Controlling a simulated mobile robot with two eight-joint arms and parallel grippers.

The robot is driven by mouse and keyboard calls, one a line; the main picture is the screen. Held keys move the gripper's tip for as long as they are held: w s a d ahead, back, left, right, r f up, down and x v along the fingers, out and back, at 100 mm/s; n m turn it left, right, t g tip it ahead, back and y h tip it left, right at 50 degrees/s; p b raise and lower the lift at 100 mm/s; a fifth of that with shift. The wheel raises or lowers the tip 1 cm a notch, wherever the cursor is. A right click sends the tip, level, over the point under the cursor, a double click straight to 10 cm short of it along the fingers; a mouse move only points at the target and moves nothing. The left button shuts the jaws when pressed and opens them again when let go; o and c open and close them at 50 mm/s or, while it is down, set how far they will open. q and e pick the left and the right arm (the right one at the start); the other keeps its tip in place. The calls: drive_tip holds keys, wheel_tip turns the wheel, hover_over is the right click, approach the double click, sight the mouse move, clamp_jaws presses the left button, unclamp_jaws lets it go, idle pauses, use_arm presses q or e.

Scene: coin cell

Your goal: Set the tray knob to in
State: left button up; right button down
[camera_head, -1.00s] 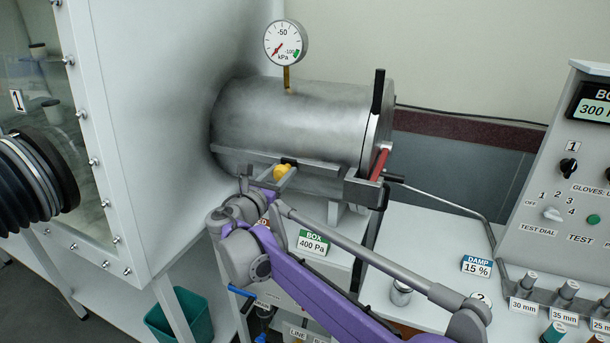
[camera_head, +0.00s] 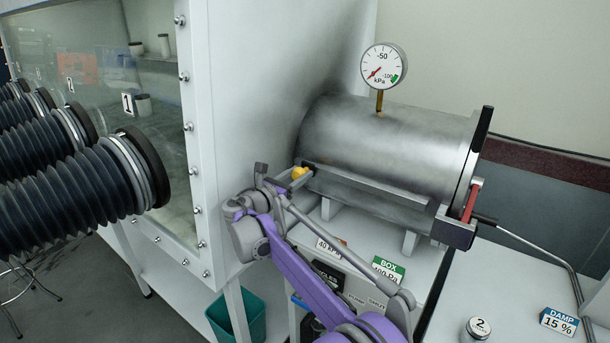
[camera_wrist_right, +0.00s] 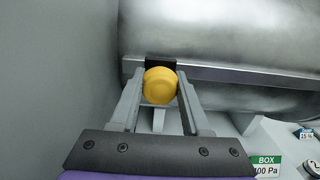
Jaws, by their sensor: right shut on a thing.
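The yellow tray knob (camera_head: 299,173) sits on the rail (camera_head: 368,190) along the front of the steel cylinder (camera_head: 390,145). It is at the rail's left end, close to the white glovebox wall. My right gripper (camera_head: 291,179) is at the knob. In the right wrist view the knob (camera_wrist_right: 160,85) sits between the two fingertips (camera_wrist_right: 160,92), which close on its sides. A dark block (camera_wrist_right: 161,63) shows behind the knob on the rail. My left gripper is not in view.
A gauge (camera_head: 383,65) stands on top of the cylinder. A red handle (camera_head: 471,200) is at the cylinder's right end. Black gloves (camera_head: 80,165) stick out from the glovebox at left. A BOX label (camera_head: 388,270) stands below the cylinder.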

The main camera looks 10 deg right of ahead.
idle(0.4)
drive_tip(key=shift+c, duration=2)
unclamp_jaws()
drive_tip(key=shift+a, duration=0.1)
drive_tip(key=b+v, duration=0.1)
drive_tip(key=v, duration=0.9)
drive_tip(key=shift+s+a+b, duration=0.2)
drive_tip(key=shift+a+b, duration=0.05)
drive_tip(key=shift+b, duration=0.05)
